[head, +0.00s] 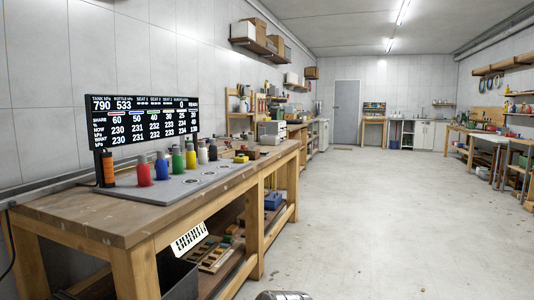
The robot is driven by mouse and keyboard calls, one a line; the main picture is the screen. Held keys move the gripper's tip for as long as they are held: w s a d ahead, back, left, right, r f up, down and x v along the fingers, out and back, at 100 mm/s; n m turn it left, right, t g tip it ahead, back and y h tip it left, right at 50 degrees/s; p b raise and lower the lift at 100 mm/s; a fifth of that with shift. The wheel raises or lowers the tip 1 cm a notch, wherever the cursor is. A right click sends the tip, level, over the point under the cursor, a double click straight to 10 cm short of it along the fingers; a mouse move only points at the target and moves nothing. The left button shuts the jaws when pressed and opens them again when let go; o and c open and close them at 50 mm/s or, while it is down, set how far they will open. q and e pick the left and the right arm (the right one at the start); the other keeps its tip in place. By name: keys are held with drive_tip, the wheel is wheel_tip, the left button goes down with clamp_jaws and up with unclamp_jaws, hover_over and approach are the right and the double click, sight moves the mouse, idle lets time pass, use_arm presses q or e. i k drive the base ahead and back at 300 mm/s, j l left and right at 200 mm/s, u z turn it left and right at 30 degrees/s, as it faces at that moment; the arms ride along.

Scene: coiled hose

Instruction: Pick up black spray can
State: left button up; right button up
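A small black can (212,152) stands upright at the far right end of a row of coloured cans on a grey plate (175,193) on the workbench. A taller black cylinder with an orange band (107,169) stands at the left end, behind the plate. I cannot tell for certain which of these two is the black spray can. Neither of my grippers can be made out in the head view, and nothing is seen touching the cans.
The row also holds red (143,174), blue (162,169), green (178,163), yellow (191,159) and white (202,154) cans. A display (145,120) stands behind them. The wooden workbench (85,215) runs along the left wall. The floor (370,220) is clear to the right.

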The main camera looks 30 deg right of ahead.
sight(212, 148)
drive_tip(key=z, duration=0.8)
drive_tip(key=i+l+z, duration=0.75)
drive_tip(key=i, duration=0.15)
drive_tip(key=i+z, duration=0.35)
drive_tip(key=i, duration=0.15)
drive_tip(key=i+l, duration=0.1)
drive_tip(key=i, duration=0.45)
drive_tip(key=i+l+u, duration=0.1)
drive_tip(key=i, duration=0.4)
drive_tip(key=i+l+u, duration=0.1)
drive_tip(key=i, duration=0.45)
